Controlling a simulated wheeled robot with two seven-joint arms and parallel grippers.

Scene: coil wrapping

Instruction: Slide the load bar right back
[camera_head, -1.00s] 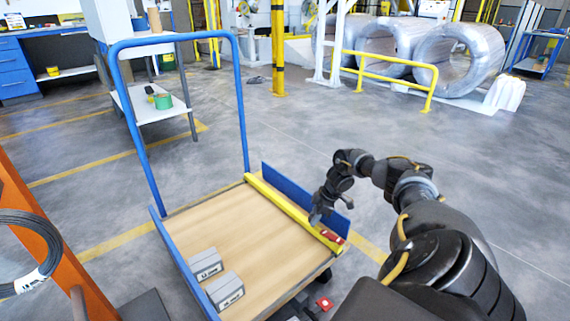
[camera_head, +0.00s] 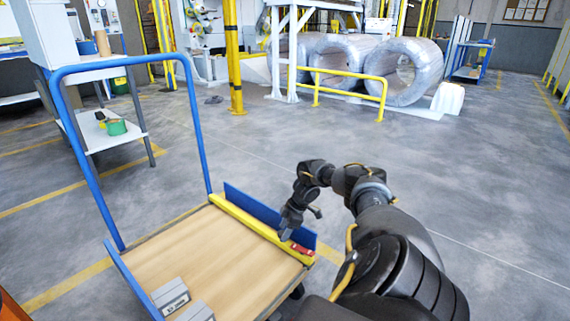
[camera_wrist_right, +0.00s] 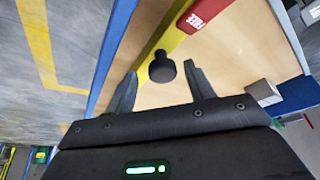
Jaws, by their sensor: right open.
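The yellow load bar (camera_head: 250,226) lies along the right side of the cart's wooden deck (camera_head: 200,260), just inside the blue side panel (camera_head: 262,213). A red block (camera_head: 302,249) sits on its near end. In the right wrist view, the bar (camera_wrist_right: 172,36) carries the red block (camera_wrist_right: 203,14) and a black knob (camera_wrist_right: 161,68). My right gripper (camera_head: 286,236) is over the bar near the red block. In the right wrist view, its fingers (camera_wrist_right: 160,80) are open on either side of the knob, not closed on it. My left gripper is out of view.
Two grey boxes (camera_head: 171,295) stand on the deck's near left; one also shows in the wrist view (camera_wrist_right: 264,91). A blue handle frame (camera_head: 197,130) rises at the cart's far end. Open grey floor (camera_head: 450,190) lies to the right. A yellow rail (camera_head: 345,92) stands before wrapped coils (camera_head: 400,70).

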